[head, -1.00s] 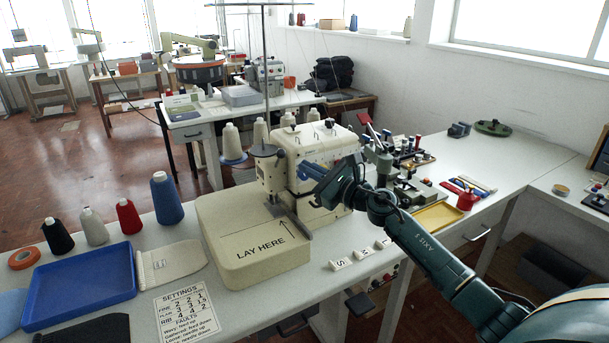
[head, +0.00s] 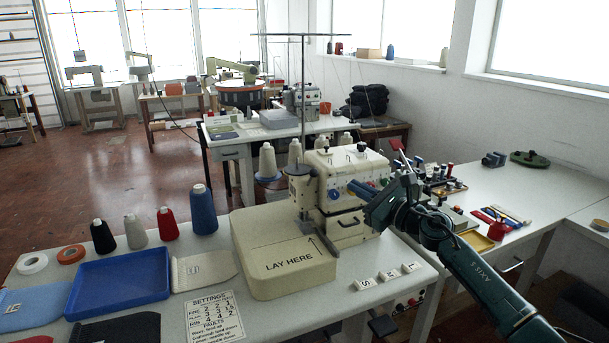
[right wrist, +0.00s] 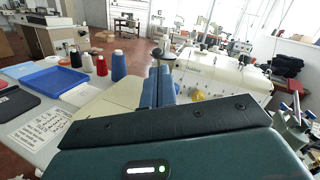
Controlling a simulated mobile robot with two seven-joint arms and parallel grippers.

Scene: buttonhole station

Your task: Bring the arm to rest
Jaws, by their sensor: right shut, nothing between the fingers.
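My right arm comes in from the lower right of the head view, and its dark teal gripper (head: 358,190) points left in front of the cream sewing machine (head: 328,185). The gripper is shut and empty. In the right wrist view its two blue fingers (right wrist: 158,88) stand together, with the machine (right wrist: 205,75) behind and to the right. I cannot tell the exact gap between gripper and machine, and the arm hides part of the machine's right side. My left gripper is in neither view.
A cream block marked LAY HERE (head: 282,262) adjoins the machine. Left of it are a blue tray (head: 122,312), several thread cones (head: 202,210) and a settings card (head: 214,318). Three letter tiles (head: 388,276) lie near the front edge. A yellow tray (head: 478,242) lies right of the arm.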

